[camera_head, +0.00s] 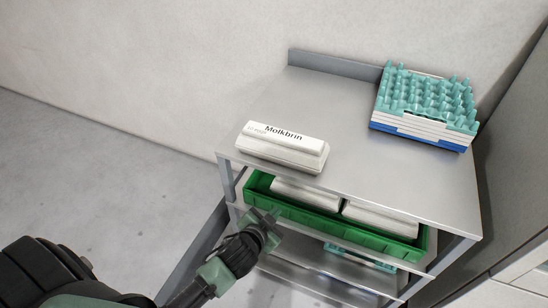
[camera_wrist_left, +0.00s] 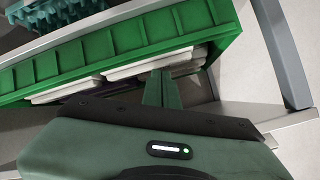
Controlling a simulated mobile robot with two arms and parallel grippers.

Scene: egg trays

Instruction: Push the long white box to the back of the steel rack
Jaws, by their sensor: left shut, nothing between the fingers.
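The long white box (camera_head: 283,154), labelled "Molkbrin", lies on the top shelf of the steel rack (camera_head: 325,105), along its front edge at the left. Bare shelf lies behind it up to the raised back lip. My left gripper (camera_head: 268,226) is shut and empty. It is in front of the rack, below the long white box and close to the green crate on the shelf below. In the left wrist view its closed fingers (camera_wrist_left: 162,88) show near the crate wall; I cannot tell whether they touch it. My right gripper is not in view.
The green crate (camera_head: 335,227) holds white boxes (camera_head: 380,220); its wall also fills the upper left wrist view (camera_wrist_left: 110,50). A stack of teal egg trays (camera_head: 424,103) with white and blue layers stands at the top shelf's back right. A grey wall is behind.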

